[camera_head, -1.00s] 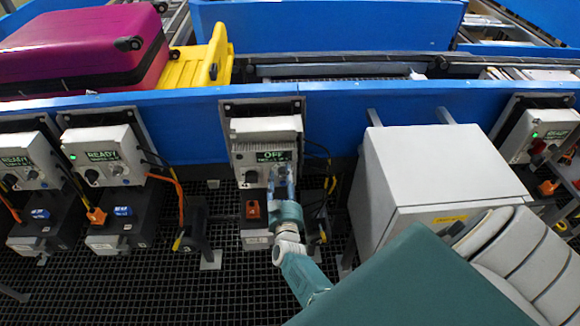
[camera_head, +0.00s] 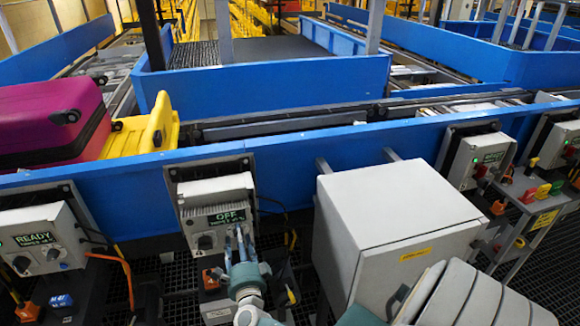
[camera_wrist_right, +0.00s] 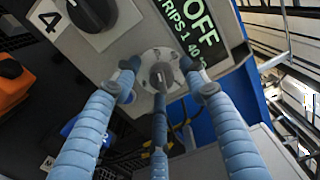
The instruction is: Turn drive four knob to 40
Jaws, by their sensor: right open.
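The drive box (camera_head: 213,190) stands on the blue conveyor wall, left of centre in the head view. Its green-lit display (camera_head: 227,217) reads OFF. In the right wrist view a label with a 4 (camera_wrist_right: 47,17) sits beside a large dark selector knob (camera_wrist_right: 92,12). A smaller grey knob (camera_wrist_right: 161,76) on a round pale plate shows at centre, below the display (camera_wrist_right: 192,35). My right gripper (camera_wrist_right: 160,92) is open, its light-blue ribbed fingers spread around this small knob; contact cannot be told. It also shows in front of the box in the head view (camera_head: 237,238). My left gripper is not in view.
A large grey cabinet (camera_head: 385,230) stands close right of my right gripper. Another drive box reading READY (camera_head: 38,238) is at left. An orange connector (camera_wrist_right: 12,85) and cables hang near the box. A magenta suitcase (camera_head: 50,125) and a yellow case (camera_head: 145,130) lie behind the wall.

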